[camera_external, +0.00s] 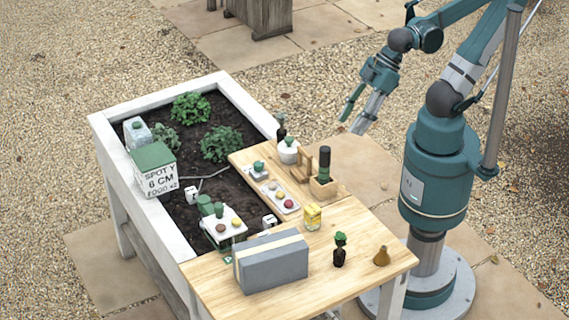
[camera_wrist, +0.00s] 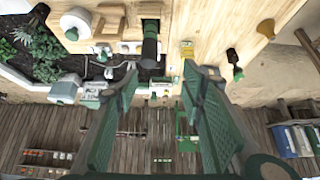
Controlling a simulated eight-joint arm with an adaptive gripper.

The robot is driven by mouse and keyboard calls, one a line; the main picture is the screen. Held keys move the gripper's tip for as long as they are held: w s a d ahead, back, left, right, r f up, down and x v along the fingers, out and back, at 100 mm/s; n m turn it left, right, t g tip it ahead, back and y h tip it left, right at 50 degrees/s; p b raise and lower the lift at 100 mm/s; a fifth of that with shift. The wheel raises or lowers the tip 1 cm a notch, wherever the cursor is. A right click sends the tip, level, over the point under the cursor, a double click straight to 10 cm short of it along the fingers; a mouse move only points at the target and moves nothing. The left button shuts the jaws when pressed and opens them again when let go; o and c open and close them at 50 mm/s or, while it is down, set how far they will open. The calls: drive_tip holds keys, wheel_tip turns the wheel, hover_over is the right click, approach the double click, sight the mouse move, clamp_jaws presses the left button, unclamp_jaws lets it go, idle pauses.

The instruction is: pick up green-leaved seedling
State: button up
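The green-leaved seedling (camera_external: 339,250) has bright green leaves on a dark stem or small dark pot. It stands upright on the wooden tabletop near its front right. In the wrist view it appears as a dark pot with a green top (camera_wrist: 234,64), right of the fingers. My gripper (camera_external: 356,116) is beyond the back right edge of the table in the external view, well above the ground and far from the seedling. In the wrist view its two green fingers (camera_wrist: 163,80) are spread wide with nothing between them.
A grey block (camera_external: 272,268) lies left of the seedling, a yellow tin (camera_external: 312,216) behind it and a brown cone (camera_external: 381,257) to its right. A dark green bottle stands in a wooden box (camera_external: 322,189). Leafy plants (camera_external: 221,143) grow in the soil bed.

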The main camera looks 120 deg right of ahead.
idle(0.3)
drive_tip(key=c, duration=0.4)
drive_tip(key=shift+c, duration=0.2)
